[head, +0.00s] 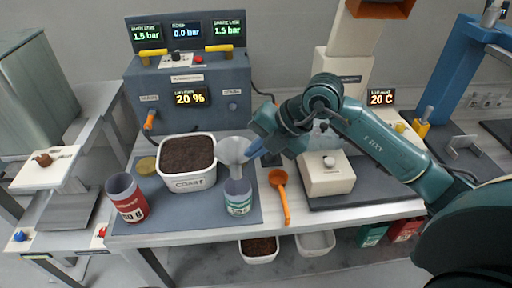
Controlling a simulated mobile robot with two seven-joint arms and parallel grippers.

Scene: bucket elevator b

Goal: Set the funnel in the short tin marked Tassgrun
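The grey funnel (234,151) is at the rim in the fingers of my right gripper (254,150), which looks shut on it. The funnel is wide end up, over a short grey tin with a green label (238,198). Its spout reaches down to about the tin's mouth; I cannot tell whether it is inside. The green label's writing is too small to read. A taller grey tin with a red label (128,200) stands at the left of the mat. My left gripper is not in view.
A white tub of dark grounds (188,164) stands left of the funnel. An orange scoop (281,197) lies to the right, beside a cream scale-like machine (326,175). A gauge panel (190,95) stands behind. The grey mat (178,218) is bare between the tins.

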